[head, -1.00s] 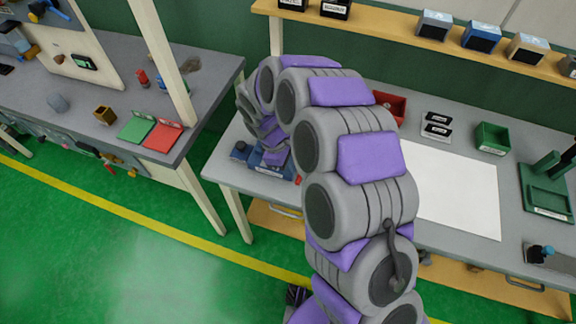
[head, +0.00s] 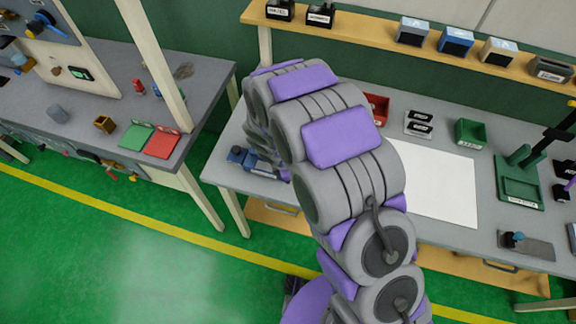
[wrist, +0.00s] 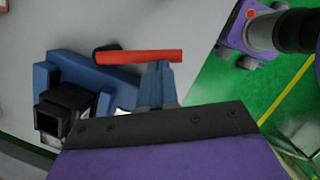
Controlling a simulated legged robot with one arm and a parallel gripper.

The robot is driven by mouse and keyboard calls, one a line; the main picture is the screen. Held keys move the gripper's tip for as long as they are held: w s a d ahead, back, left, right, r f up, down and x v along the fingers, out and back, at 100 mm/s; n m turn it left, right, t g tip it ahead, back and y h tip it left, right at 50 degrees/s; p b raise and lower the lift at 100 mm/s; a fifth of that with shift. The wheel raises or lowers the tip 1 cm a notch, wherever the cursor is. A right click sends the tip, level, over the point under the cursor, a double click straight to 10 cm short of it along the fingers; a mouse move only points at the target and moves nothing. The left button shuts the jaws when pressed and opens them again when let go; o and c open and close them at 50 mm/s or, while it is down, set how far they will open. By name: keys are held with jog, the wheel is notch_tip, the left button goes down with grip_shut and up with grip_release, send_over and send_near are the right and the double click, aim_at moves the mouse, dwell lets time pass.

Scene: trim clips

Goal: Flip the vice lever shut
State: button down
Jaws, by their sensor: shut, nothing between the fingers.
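The blue vice (head: 262,166) sits on the grey workbench near its left front corner, partly hidden by my arm in the head view. In the wrist view the vice (wrist: 85,72) lies at the left, with a black block at its lower left. Its red lever (wrist: 140,56) lies nearly level across the picture, with a dark end at the left. My gripper (wrist: 158,72) is shut and empty, its blue-grey fingertips close by the red lever's middle. I cannot tell whether they touch it. My arm hides the gripper in the head view.
The workbench (head: 225,171) also bears a red bin (head: 376,108), a white sheet (head: 440,188), a green bin (head: 470,134) and a green stand (head: 518,184). A shelf (head: 370,34) runs above its back. A second bench (head: 95,125) stands to the left, across a gap.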

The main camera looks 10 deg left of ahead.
jog(key=d+n+p, duration=0.3)
jog(key=p, duration=0.1)
jog(key=shift+w+d+r+n+t+y, duration=0.1)
jog(key=shift+w+d+n+t+y, duration=0.2)
jog(key=shift+n+t, duration=0.1)
jog(key=shift+w+d+n+t+y+p, duration=0.25)
jog(key=shift+w+d+n+p, duration=0.15)
jog(key=shift+n+p, duration=0.45)
jog(key=shift+w+d+n+t+y+p, duration=0.2)
jog(key=shift+w+d+n+p, duration=0.3)
jog(key=shift+n, duration=0.65)
jog(key=shift+a+f, duration=0.1)
jog(key=shift+f, duration=0.1)
jog(key=shift+s, duration=0.15)
